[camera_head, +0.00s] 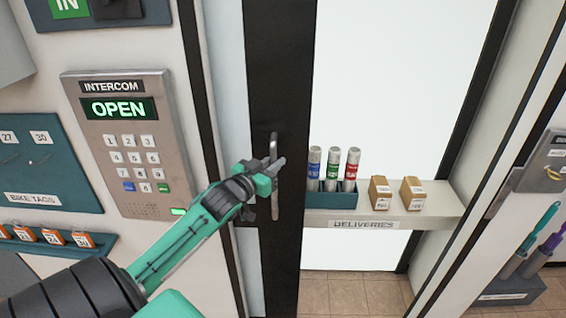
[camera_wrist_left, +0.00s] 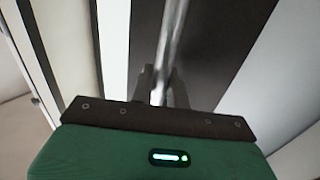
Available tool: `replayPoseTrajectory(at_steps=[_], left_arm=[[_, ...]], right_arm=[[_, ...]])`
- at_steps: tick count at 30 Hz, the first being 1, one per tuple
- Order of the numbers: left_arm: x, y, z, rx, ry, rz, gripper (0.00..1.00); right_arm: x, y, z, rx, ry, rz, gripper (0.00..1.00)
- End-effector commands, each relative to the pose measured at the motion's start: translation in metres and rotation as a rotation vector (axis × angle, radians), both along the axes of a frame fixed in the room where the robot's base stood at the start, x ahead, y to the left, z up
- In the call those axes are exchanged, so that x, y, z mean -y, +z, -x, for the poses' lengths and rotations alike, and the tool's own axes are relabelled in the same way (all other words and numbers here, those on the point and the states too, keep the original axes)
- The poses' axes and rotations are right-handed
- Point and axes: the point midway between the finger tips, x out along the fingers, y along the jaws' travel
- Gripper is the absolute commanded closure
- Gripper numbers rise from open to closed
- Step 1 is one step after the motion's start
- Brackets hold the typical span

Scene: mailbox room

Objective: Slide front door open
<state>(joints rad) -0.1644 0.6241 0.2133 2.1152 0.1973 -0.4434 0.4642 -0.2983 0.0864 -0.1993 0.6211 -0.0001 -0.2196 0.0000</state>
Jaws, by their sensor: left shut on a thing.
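The front door has a dark frame stile (camera_head: 283,80), with a bright pane (camera_head: 395,90) to its right. A vertical metal handle (camera_head: 274,148) is mounted on the stile. My left gripper (camera_head: 276,168) is at the handle and shut on it. In the left wrist view the handle bar (camera_wrist_left: 170,45) runs up from between the fingers (camera_wrist_left: 162,88), which partly hide it. A pale strip shows between the stile and the dark post on the left. My right gripper is not in view.
An intercom (camera_head: 132,140) reading OPEN is on the left wall. A deliveries shelf (camera_head: 420,217) with three tubes (camera_head: 332,165) and two small boxes (camera_head: 397,192) is right of the stile. A tag board (camera_head: 45,165) hangs at far left. Tiled floor (camera_head: 350,295) shows below.

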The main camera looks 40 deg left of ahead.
Motion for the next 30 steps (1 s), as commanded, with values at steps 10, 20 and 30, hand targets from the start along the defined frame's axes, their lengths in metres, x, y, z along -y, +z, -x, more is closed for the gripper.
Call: replayPoseTrajectory(at_steps=[10,20,30], left_arm=[[0.0,0.001,0.0,0.003,-0.001,0.001,1.0],[0.0,0.0,0.0,0.002,-0.001,0.001,0.65],[0.001,-0.004,0.025,0.0,-0.002,0.0,0.65]], right_arm=[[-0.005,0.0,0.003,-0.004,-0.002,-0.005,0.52],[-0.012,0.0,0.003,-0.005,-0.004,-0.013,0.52],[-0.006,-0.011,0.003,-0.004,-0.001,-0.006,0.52]])
